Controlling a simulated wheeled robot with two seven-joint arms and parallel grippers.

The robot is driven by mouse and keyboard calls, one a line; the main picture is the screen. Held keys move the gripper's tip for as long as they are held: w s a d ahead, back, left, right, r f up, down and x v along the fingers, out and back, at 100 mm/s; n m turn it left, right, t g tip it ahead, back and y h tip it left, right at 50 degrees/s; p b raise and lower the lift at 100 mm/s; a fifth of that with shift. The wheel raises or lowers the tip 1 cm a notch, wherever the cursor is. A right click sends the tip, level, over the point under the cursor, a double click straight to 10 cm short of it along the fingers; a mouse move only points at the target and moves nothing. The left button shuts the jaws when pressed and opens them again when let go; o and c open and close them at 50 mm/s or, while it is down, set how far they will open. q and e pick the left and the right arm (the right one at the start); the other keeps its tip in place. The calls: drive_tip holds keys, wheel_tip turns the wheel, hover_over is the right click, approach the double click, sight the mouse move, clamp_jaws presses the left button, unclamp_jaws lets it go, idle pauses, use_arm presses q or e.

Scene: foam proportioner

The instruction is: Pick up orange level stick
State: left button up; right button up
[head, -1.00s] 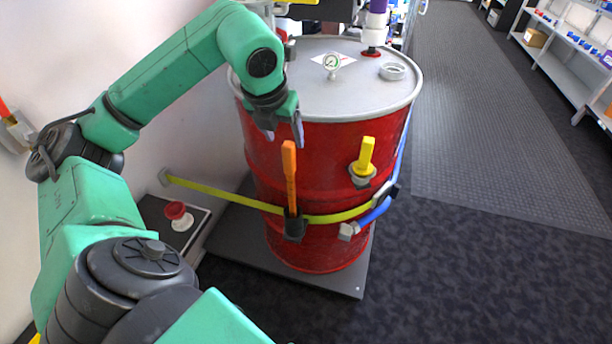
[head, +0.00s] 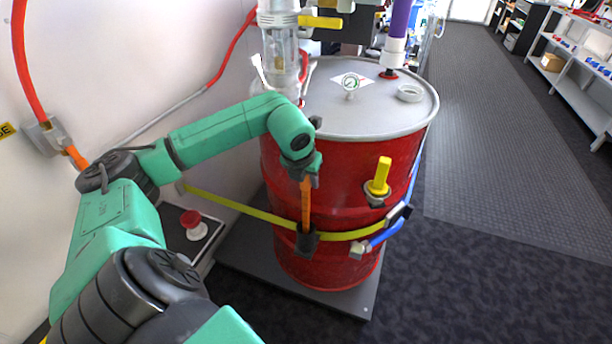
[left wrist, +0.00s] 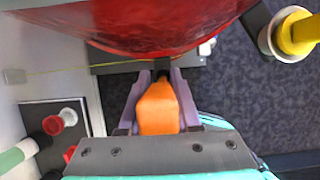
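The orange level stick (head: 306,205) stands upright in a dark holder (head: 307,241) on the yellow strap at the front of the red drum (head: 340,215). My left gripper (head: 307,180) is at the stick's upper end. In the left wrist view, the stick's orange end (left wrist: 157,108) lies between the two purple fingers of my left gripper (left wrist: 160,78). The fingers are apart, one on each side, and look open around it. In the head view the gripper hides the stick's top. My right gripper is not in view.
A red button (head: 192,222) stands on a box at the left, near the wall. A clear cylinder (head: 279,45) rises behind my arm. The floor (head: 470,270) at the right is clear.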

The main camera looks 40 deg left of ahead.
use_arm(q)
clamp_jaws()
idle(1.1)
